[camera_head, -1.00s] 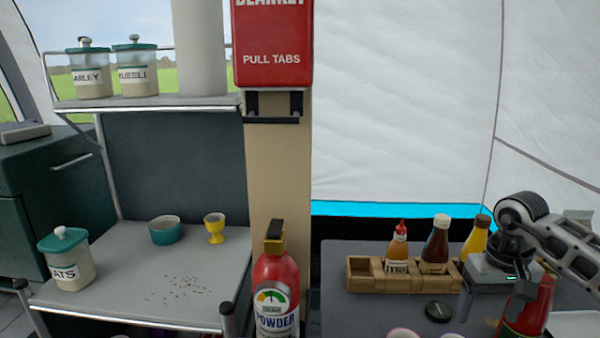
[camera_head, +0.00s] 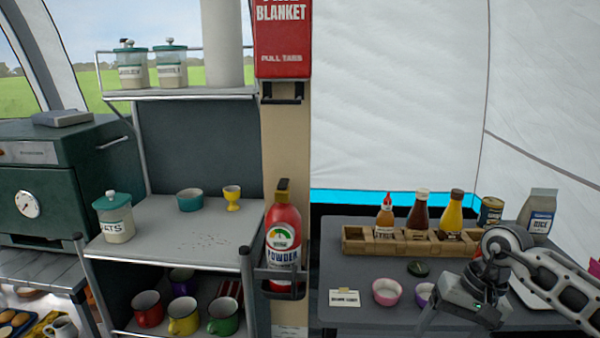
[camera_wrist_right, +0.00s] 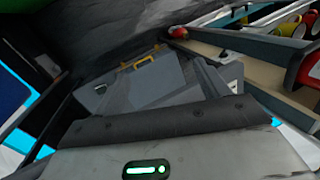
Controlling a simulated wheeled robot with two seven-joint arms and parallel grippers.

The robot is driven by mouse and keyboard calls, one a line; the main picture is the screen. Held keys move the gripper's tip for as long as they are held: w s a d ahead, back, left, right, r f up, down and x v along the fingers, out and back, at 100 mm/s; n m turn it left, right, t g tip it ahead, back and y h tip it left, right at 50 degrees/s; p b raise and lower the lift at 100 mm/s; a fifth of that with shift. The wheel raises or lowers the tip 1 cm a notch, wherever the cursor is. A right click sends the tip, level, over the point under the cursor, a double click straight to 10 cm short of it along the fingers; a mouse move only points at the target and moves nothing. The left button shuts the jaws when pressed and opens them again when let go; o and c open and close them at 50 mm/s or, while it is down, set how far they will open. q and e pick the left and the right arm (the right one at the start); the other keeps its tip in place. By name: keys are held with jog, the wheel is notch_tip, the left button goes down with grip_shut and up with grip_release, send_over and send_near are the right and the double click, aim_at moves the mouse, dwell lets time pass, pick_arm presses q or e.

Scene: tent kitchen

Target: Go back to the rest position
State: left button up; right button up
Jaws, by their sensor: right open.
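My right arm comes in from the right in the head view. Its gripper (camera_head: 432,318) hangs in front of the grey side table (camera_head: 348,313), tilted down and to the left. Its fingertips are partly cut off by the lower edge, and I see nothing held. The right wrist view shows the grey gripper housing with a green light at the bottom; the fingers are not clear there. My left gripper is not in view.
The right wrist view shows a grey case (camera_wrist_right: 150,85).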

jog(key=s+a+r+m+t+y, duration=0.2)
jog(key=s+a+m+t+y, duration=0.15)
jog(key=a+m+y, duration=0.6)
jog(key=s+a+r+m+t+y, duration=0.25)
jog(key=a+m+t+y, duration=0.25)
jog(key=a+m, duration=1)
jog(key=s+d+f+n+h, duration=0.4)
jog(key=f+n+h, duration=0.1)
jog(key=n, duration=0.5)
jog(key=s+d+f+n+t+h, duration=0.1)
jog(key=s+d+f+n+h, duration=0.3)
jog(key=f+n, duration=0.4)
jog(key=s+d+f+n+h, duration=0.4)
jog(key=f+n+h, duration=0.1)
jog(key=n, duration=0.7)
jog(key=shift+s+f+t+h, duration=0.15)
jog(key=shift+f+t+h, duration=0.2)
jog(key=shift+f, duration=0.55)
